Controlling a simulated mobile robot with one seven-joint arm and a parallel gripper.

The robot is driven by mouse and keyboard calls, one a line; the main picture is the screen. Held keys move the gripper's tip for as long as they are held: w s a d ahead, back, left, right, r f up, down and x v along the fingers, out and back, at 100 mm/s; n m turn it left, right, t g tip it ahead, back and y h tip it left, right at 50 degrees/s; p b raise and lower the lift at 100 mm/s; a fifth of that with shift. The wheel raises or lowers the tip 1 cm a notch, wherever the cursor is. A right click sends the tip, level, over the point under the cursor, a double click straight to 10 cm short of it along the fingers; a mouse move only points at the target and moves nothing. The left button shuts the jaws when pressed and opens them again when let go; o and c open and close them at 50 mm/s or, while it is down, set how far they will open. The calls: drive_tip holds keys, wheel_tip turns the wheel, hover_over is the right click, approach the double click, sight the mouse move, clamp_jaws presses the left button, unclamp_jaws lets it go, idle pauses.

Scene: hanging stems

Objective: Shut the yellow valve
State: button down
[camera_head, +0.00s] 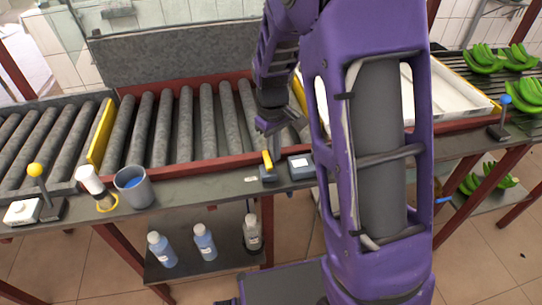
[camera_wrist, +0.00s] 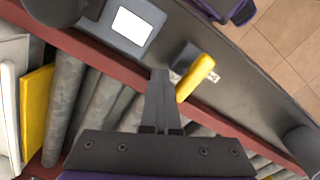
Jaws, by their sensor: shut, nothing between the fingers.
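The yellow valve handle (camera_head: 267,161) sits on a small dark base at the counter's front strip, in front of the rollers. In the head view the handle slants up and slightly left from its base. In the wrist view the handle (camera_wrist: 196,77) lies just right of my fingertips, slanting from upper right to lower left. My gripper (camera_head: 267,127) is shut and empty, with its fingers together pointing at the counter. In the wrist view its fingertips (camera_wrist: 160,75) show a narrow gap to the handle; I cannot tell their height above it.
A grey box with a white label (camera_head: 300,165) stands close beside the valve; its label shows in the wrist view (camera_wrist: 131,26). A red rail (camera_head: 215,165) runs behind. A grey cup (camera_head: 133,186) and a yellow-knobbed lever (camera_head: 35,170) stand further left.

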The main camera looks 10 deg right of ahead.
sight(259, 157)
drive_tip(key=shift+y, duration=0.3)
drive_tip(key=a, duration=0.4)
drive_tip(key=shift+w+a+r, duration=0.25)
drive_tip(key=shift+w+a, duration=0.1)
drive_tip(key=shift+a, duration=0.05)
drive_tip(key=shift+a+f+n, duration=0.2)
drive_tip(key=shift+a+n, duration=0.1)
drive_tip(key=shift+a, duration=0.8)
drive_tip(key=shift+s+a, duration=0.1)
drive_tip(key=shift+a, duration=0.55)
drive_tip(key=shift+d, duration=0.1)
drive_tip(key=shift+s+d+f, duration=0.1)
drive_tip(key=shift+s+d, duration=0.15)
drive_tip(key=shift+d, duration=0.75)
drive_tip(key=shift+s+d, duration=0.2)
drive_tip(key=shift+d, duration=0.8)
drive_tip(key=shift+s, duration=0.1)
drive_tip(key=shift+s+a, duration=0.15)
drive_tip(key=shift+s, duration=0.05)
